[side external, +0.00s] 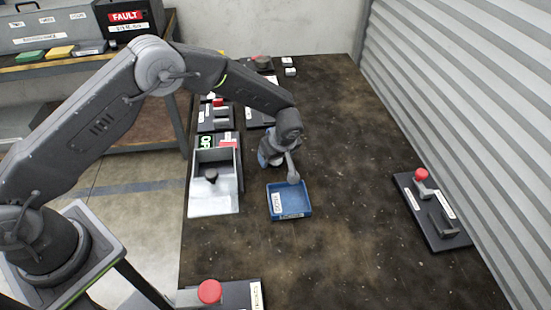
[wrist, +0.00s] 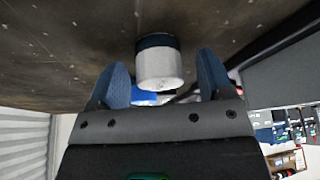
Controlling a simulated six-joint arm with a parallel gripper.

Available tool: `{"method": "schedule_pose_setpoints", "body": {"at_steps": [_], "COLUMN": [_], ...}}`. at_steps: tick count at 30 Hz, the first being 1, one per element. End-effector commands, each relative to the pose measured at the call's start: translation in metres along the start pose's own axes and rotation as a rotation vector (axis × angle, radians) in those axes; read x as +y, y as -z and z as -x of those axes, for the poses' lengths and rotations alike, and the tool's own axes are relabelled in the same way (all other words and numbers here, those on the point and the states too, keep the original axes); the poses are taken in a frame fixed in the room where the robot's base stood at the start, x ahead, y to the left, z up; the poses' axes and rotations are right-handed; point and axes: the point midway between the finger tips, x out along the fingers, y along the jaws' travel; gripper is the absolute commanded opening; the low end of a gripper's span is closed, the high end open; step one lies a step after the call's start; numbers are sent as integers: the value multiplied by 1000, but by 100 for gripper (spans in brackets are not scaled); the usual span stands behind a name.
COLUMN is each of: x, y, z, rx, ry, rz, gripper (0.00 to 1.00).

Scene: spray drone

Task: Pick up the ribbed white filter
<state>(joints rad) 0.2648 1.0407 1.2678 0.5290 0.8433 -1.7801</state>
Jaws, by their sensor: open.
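In the wrist view a white cylinder with a dark band at one end, which looks like the filter (wrist: 158,72), sits between the fingers of my gripper (wrist: 163,66). Its ribs cannot be made out. My gripper is open, with one blue-padded finger on each side of it and a visible gap to each. In the side view my gripper (side external: 278,168) is low over the table, just behind the blue tray (side external: 290,213). The filter cannot be made out there and seems hidden by my gripper.
A grey bin (side external: 239,178) with a dark knobbed part inside stands left of my gripper. Dark boards with red knobs lie at the right (side external: 432,212) and front (side external: 240,292). A corrugated wall (side external: 470,100) bounds the right side.

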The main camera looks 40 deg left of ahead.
Motion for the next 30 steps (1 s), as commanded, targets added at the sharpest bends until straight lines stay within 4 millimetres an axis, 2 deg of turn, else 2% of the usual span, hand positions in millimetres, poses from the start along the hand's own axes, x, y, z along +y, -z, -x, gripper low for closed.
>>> {"method": "schedule_pose_setpoints", "body": {"at_steps": [7,23,30], "x": [0,0,0], "y": [0,0,0], "z": [-1,-1,0], "rx": [0,0,0], "ry": [-1,-1,-1], "rz": [0,0,0], "gripper": [73,22,20]}}
